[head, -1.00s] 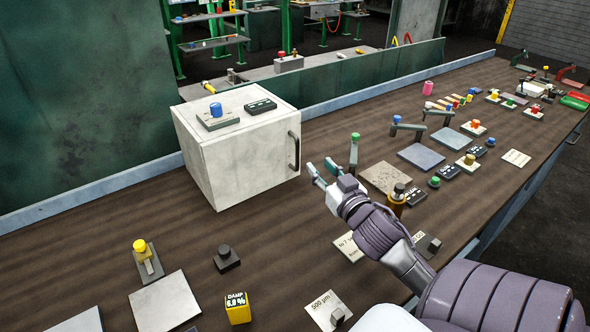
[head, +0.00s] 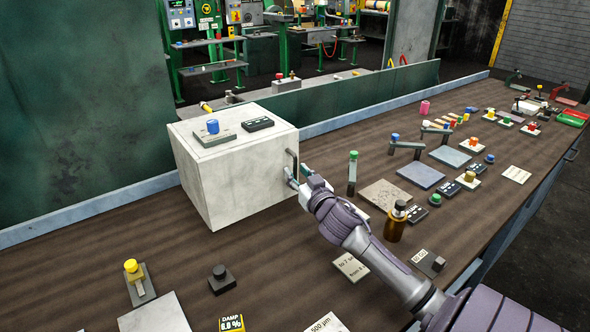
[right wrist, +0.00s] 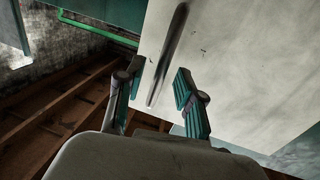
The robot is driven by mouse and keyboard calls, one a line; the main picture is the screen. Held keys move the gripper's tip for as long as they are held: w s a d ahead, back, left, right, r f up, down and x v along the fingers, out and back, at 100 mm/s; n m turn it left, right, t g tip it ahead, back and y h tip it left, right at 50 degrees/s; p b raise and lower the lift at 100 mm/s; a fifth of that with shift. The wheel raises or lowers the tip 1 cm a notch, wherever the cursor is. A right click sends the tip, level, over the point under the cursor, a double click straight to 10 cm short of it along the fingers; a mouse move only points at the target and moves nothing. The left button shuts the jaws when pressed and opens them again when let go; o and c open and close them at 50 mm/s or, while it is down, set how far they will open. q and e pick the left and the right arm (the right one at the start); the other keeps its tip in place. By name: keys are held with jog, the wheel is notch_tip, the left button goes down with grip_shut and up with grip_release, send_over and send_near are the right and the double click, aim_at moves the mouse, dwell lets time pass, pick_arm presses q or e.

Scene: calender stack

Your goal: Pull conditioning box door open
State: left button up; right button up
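The conditioning box (head: 215,180) is a whitish cube on the brown bench, and its door appears shut. Its dark vertical bar handle (head: 291,160) is near the right edge of the door face. My right gripper (head: 297,174) is at the handle's lower part, fingers apart. In the right wrist view, the handle (right wrist: 167,55) runs between the two teal-padded fingers of the open right gripper (right wrist: 159,78). My left gripper is not in view.
A blue-knobbed block (head: 213,130) and a dark button box (head: 257,124) lie on top of the box. A green-topped post (head: 352,172) and a brown bottle (head: 395,224) stand right of my gripper. The bench before the box is mostly bare, with a black-knobbed block (head: 223,280).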

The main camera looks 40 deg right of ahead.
jog(key=shift+x, duration=0.85)
jog(key=shift+c, duration=0.3)
grip_shut()
